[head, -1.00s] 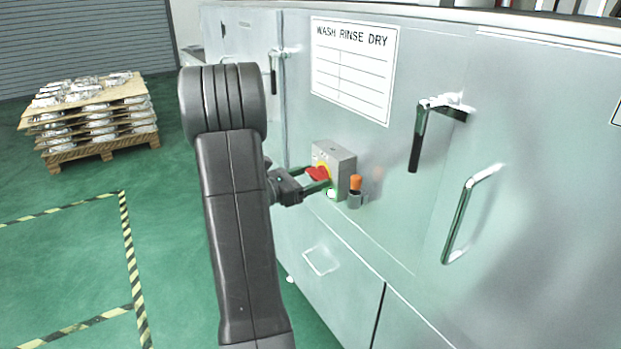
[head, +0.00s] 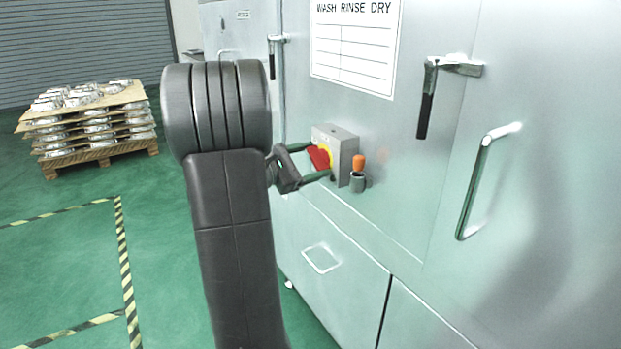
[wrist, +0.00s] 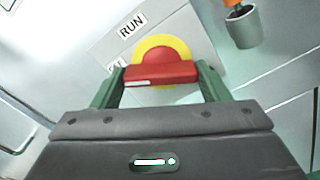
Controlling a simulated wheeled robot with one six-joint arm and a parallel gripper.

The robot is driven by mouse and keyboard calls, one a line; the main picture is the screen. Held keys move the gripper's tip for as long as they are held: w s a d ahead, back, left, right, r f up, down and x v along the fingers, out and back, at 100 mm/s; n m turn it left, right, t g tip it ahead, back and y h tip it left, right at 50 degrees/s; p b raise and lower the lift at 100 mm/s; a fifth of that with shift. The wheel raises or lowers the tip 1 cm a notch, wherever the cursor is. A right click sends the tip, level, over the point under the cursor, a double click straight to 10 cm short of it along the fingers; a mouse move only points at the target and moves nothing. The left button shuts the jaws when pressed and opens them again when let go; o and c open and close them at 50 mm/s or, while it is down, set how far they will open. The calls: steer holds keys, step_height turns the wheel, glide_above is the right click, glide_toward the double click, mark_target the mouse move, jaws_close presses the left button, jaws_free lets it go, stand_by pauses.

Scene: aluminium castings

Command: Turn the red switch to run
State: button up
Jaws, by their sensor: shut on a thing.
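The red switch (head: 318,158) is a bar handle on a yellow round plate, on the front of a grey box (head: 342,146) fixed to the steel machine. My gripper (head: 311,161) is shut on the red switch, its green fingers at either side of it. In the wrist view the red switch (wrist: 160,74) lies crosswise between my fingertips (wrist: 160,85), with a white mark at its left end. The RUN label (wrist: 131,26) is up and left of the yellow plate (wrist: 162,48). A second label (wrist: 115,66), at the mark's end, is mostly hidden by my finger.
An orange-topped grey cup-like fitting (head: 358,176) is close right of the box. Door handles (head: 480,185) and a lever (head: 428,95) stick out of the machine farther right. A pallet of castings (head: 90,125) stands at the back left.

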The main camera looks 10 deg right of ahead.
steer(key=m+b, duration=0.3)
steer(key=b, duration=0.2)
steer(key=m+b, duration=0.3)
steer(key=b, duration=0.2)
steer(key=m+b, duration=0.4)
steer(key=b, duration=0.1)
steer(key=shift+s+f, duration=0.1)
steer(key=shift+f, duration=0.15)
steer(key=shift+r+m+b, duration=0.15)
steer(key=shift+m+b, duration=0.55)
steer(key=shift+b, duration=0.1)
steer(key=shift+r+m, duration=0.1)
steer(key=shift+m, duration=0.2)
steer(key=o, duration=1)
